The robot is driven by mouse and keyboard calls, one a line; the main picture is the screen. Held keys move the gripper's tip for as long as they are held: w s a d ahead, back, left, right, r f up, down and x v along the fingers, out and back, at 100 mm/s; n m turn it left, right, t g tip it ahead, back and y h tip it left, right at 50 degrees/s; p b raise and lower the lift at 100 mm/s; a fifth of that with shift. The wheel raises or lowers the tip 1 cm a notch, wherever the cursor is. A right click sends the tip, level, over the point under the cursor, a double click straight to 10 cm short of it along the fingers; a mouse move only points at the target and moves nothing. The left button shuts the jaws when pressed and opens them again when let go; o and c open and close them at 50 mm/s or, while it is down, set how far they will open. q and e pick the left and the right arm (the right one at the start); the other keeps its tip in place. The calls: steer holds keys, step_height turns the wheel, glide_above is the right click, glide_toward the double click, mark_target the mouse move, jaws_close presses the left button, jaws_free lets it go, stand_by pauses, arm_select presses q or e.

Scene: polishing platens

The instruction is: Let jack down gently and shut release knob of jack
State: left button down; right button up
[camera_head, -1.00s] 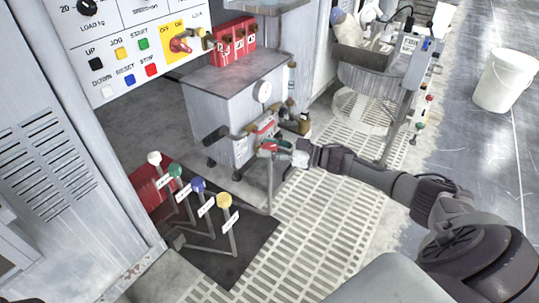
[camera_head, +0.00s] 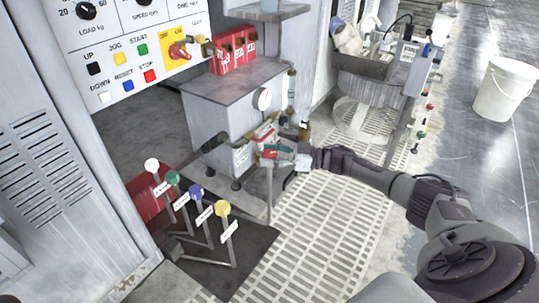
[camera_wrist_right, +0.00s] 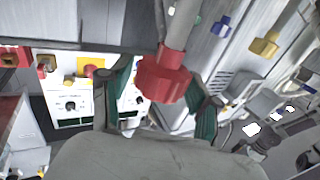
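A red, ridged knob (camera_wrist_right: 165,75) on a grey shaft sits between the fingers of my right gripper (camera_wrist_right: 160,100) in the right wrist view. The green finger pads stand apart on either side of the knob, with a gap showing on its left. In the head view, my right gripper (camera_head: 290,157) is at this red knob (camera_head: 268,153), on top of a thin grey post. I cannot clearly make out the jack. My left gripper is not in view.
Several upright levers with white, green, blue and yellow knobs (camera_head: 222,208) stand at the lower left. A control panel (camera_head: 120,45) is at the upper left. A white bucket (camera_head: 497,92) stands at the right. Perforated floor (camera_head: 310,225) lies open in front.

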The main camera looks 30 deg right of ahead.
steer(key=shift+o, duration=0.2)
steer(key=v, duration=1.2)
steer(key=shift+a, duration=0.15)
